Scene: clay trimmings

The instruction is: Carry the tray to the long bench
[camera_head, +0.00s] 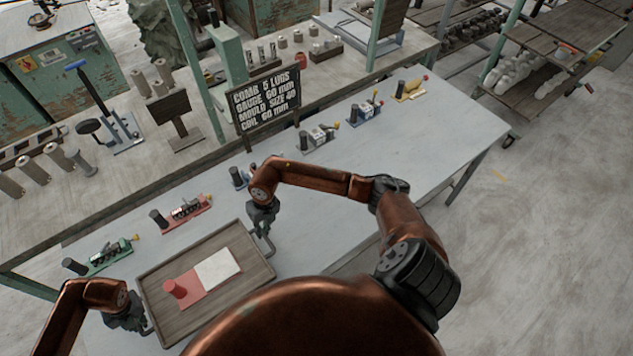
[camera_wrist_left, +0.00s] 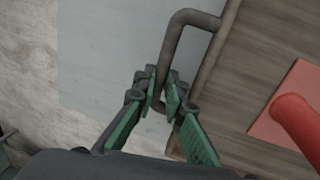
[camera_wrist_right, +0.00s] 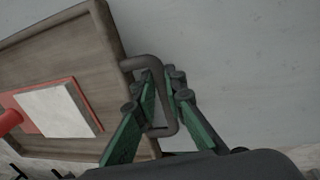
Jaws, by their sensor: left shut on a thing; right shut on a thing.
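The wooden tray (camera_head: 226,291) is in front of me, over the near left part of a long pale grey bench (camera_head: 440,140). It carries a red mat (camera_head: 197,300) with a red cylinder (camera_head: 176,289) and a white square (camera_head: 218,268). My left gripper (camera_head: 143,326) is shut on the tray's left handle (camera_wrist_left: 176,38). My right gripper (camera_head: 264,228) is shut on the right handle (camera_wrist_right: 149,62). I cannot tell whether the tray touches the bench.
Several small fixtures stand in a row on the bench, including a green one (camera_head: 107,255) and a red one (camera_head: 186,211) just beyond the tray. A black sign (camera_head: 264,103) stands behind them. Open floor (camera_head: 540,220) lies to the right.

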